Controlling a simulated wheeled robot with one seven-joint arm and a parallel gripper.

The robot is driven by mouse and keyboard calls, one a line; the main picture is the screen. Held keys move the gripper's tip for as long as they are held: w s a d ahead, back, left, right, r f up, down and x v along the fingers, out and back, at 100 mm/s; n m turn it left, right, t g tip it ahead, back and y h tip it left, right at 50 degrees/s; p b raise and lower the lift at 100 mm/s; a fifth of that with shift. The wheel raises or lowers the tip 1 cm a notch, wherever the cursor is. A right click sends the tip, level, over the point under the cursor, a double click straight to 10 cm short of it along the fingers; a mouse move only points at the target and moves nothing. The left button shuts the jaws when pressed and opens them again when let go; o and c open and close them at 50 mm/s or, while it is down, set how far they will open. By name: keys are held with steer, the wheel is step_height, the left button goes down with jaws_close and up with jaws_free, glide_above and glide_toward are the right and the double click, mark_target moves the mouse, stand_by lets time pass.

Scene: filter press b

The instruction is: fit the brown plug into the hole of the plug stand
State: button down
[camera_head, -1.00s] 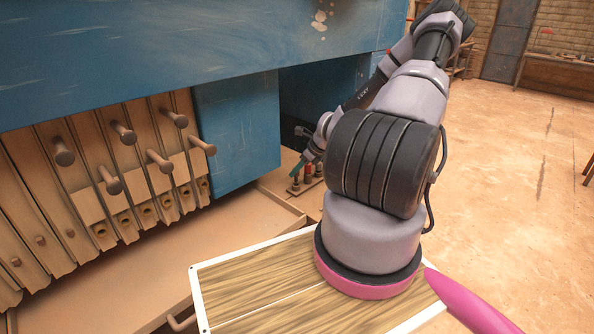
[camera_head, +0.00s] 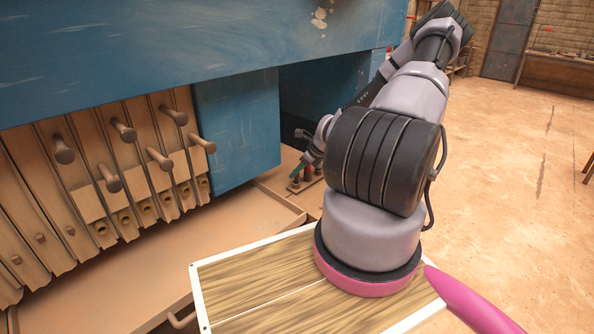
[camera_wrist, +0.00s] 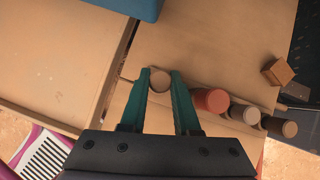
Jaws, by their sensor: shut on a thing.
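My gripper (camera_wrist: 159,84) shows its teal fingers closed on a round brown plug (camera_wrist: 159,79) between the fingertips. In the head view my gripper (camera_head: 297,169) is small, pointing down at the plug stand (camera_head: 296,188), which is partly hidden by my arm. In the wrist view a row of round-topped plugs stands right of the fingers: a red plug (camera_wrist: 211,101), a tan one (camera_wrist: 242,113) and a dark brown one (camera_wrist: 280,127). The hole under the held plug is hidden, so I cannot tell whether the plug is in it.
A small brown block (camera_wrist: 278,72) lies beyond the row. A tan tray (camera_head: 250,222) with raised edges lies left of the stand. The blue press body (camera_head: 238,130) and its plates with pegs (camera_head: 110,170) rise at the left. Open floor (camera_head: 520,200) lies to the right.

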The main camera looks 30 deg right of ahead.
steer(key=shift+f, duration=0.65)
steer(key=c, duration=0.6)
jaws_free()
steer(key=shift+o, duration=0.2)
steer(key=v, duration=1)
steer(key=shift+s+r, duration=0.2)
steer(key=shift+r, duration=0.15)
steer(key=shift+d, duration=0.1)
